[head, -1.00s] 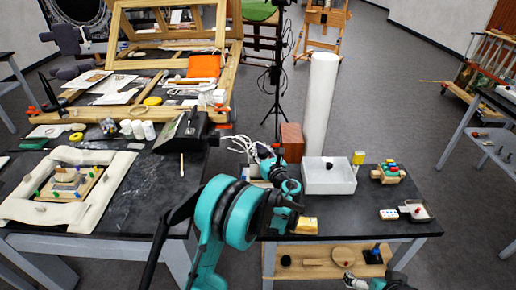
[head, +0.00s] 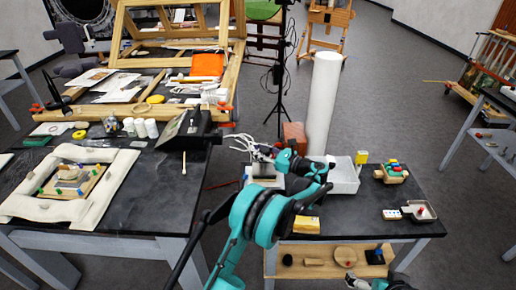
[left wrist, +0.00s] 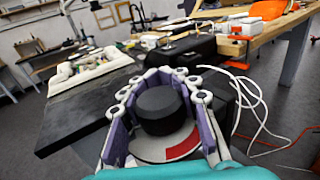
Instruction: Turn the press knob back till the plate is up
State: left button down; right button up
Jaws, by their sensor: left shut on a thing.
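In the left wrist view the press knob (left wrist: 160,108) is a dark round cap above a pale disc (left wrist: 165,145) with a red sector. My left gripper (left wrist: 165,80) has its purple-padded fingers on both sides of the knob and is shut on it. In the head view my left arm reaches over the right-hand table to the left gripper (head: 265,153), at the small pale press (head: 263,172). The arm and gripper hide most of the knob there. The height of the plate cannot be made out. My right gripper (head: 350,281) is low at the bottom edge, small and partly cut off.
White cables (head: 243,143) lie behind the press. A red-brown block (head: 293,136), a tall white roll (head: 321,105) and a white tray (head: 345,178) stand close to it.

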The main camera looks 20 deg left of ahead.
pick_arm(q)
jog(key=shift+s+a+n+g, duration=0.1)
jog(key=shift+s+n+g, duration=0.15)
jog(key=shift+n+g, duration=0.7)
jog(key=shift+s+d+n+g, duration=0.1)
jog(key=shift+s+n+g, duration=0.3)
jog(key=shift+g, duration=0.9)
jog(key=shift+s+a+n+g, duration=0.1)
jog(key=shift+n+g, duration=0.75)
jog(key=shift+g, duration=0.3)
jog(key=c, duration=1.1)
grip_release()
notch_tip(320, 180, up, 10)
